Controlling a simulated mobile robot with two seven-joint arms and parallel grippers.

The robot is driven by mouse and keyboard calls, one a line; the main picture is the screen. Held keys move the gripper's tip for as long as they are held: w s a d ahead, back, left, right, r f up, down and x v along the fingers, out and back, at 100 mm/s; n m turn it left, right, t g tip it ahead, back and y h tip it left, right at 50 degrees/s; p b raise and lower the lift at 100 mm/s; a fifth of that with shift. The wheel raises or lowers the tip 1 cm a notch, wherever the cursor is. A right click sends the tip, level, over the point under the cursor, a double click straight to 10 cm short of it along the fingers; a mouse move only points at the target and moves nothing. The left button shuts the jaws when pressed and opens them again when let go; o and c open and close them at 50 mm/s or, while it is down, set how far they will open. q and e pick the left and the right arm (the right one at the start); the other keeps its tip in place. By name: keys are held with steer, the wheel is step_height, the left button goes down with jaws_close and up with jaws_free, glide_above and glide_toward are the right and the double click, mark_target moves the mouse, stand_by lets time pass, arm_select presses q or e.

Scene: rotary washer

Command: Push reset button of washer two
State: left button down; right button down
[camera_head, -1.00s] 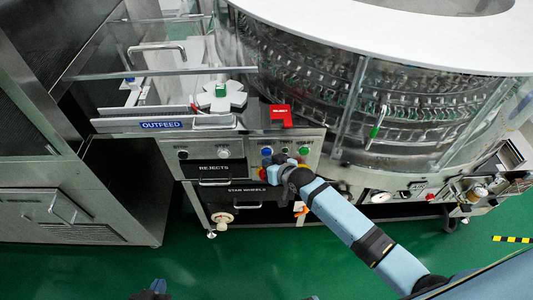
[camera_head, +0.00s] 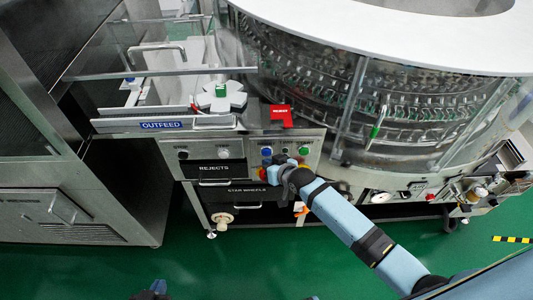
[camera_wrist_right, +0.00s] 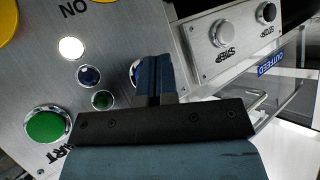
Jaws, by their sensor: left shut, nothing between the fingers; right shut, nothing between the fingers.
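The washer's control panel (camera_head: 315,143) is at the middle of the head view, below the glass drum. My right gripper (camera_head: 283,160) is at this panel, shut and empty. In the right wrist view its fingertips (camera_wrist_right: 155,66) are in front of a blue button (camera_wrist_right: 135,72), which they mostly hide; I cannot tell whether they touch it. A blue button (camera_head: 266,152) and a green button (camera_head: 304,150) show beside the gripper in the head view. My left gripper (camera_head: 152,291) is shut and partly visible at the bottom edge, far from the panel.
A red box (camera_head: 280,115) sits above the panel. The OUTFEED deck (camera_head: 161,125) is left. Green floor (camera_head: 250,265) is clear.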

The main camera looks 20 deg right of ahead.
stand_by(0.7)
steer(key=shift+w+d, duration=0.15)
steer(key=shift+w, duration=0.25)
steer(key=shift+w+d, duration=0.1)
steer(key=shift+w, duration=0.3)
stand_by(0.5)
stand_by(0.3)
steer(key=shift+s+a+p, duration=0.25)
steer(key=shift+s+p, duration=0.4)
steer(key=shift+s, duration=0.15)
steer(key=shift+s, duration=0.1)
steer(key=s+p, duration=0.1)
steer(key=s, duration=0.1)
steer(key=s+a+p, duration=0.1)
steer(key=s+p, duration=0.1)
steer(key=shift+s+a, duration=0.2)
steer(key=shift+s, duration=0.1)
